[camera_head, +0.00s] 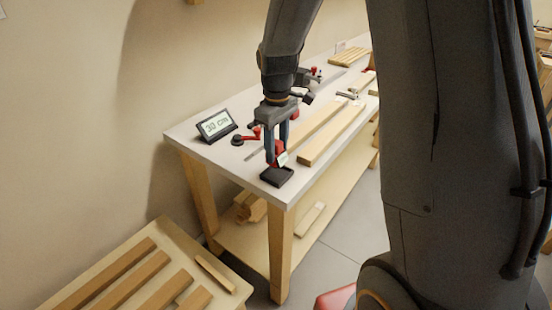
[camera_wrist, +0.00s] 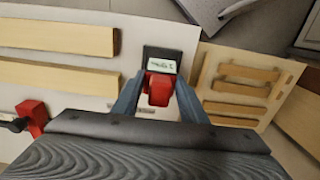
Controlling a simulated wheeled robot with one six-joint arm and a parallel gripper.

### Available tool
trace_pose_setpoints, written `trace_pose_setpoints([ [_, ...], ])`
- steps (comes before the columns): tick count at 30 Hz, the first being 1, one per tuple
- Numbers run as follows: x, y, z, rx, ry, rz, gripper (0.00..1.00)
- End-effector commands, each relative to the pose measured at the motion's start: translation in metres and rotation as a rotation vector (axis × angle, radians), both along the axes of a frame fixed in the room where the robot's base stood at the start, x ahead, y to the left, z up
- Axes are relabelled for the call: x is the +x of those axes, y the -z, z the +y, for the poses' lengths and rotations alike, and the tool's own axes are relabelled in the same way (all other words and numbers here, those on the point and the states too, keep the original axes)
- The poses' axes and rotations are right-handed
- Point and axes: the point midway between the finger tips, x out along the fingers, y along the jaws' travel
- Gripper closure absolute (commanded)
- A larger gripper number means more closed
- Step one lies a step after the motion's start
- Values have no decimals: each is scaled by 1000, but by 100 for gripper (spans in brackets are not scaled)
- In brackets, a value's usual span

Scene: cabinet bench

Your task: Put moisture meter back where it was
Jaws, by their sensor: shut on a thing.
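The moisture meter (camera_head: 281,154) is red with a pale screen. My gripper (camera_head: 276,158) is shut on it above the near corner of the white bench top. In the wrist view the meter (camera_wrist: 160,88) sits between the two fingers (camera_wrist: 158,92), its screen facing up toward the camera. A black tray-like holder (camera_head: 277,176) lies on the bench directly below the meter; it also shows behind the meter in the wrist view (camera_wrist: 165,53). Whether the meter's lower end touches the holder cannot be told.
A display reading "30 cm" (camera_head: 215,124) and a red-and-black tool (camera_head: 247,137) stand to the left on the bench (camera_head: 210,150). Long wooden boards (camera_head: 332,133) lie to the right. A lower pallet-like table (camera_head: 150,265) with wood strips stands at the front left.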

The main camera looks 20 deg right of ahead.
Motion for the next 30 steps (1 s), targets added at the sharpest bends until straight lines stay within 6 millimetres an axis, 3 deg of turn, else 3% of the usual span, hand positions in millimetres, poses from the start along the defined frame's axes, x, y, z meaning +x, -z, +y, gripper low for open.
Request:
trace_pose_setpoints([
  [10, -1, 40, 2, 0, -3, 1, 88],
  [22, 0, 46, 3, 0, -5, 0, 88],
  [23, 0, 46, 3, 0, -5, 0, 60],
  [24, 0, 45, 3, 0, -5, 0, 53],
  [26, 0, 45, 3, 0, -5, 0, 43],
  [30, 0, 45, 3, 0, -5, 0, 43],
])
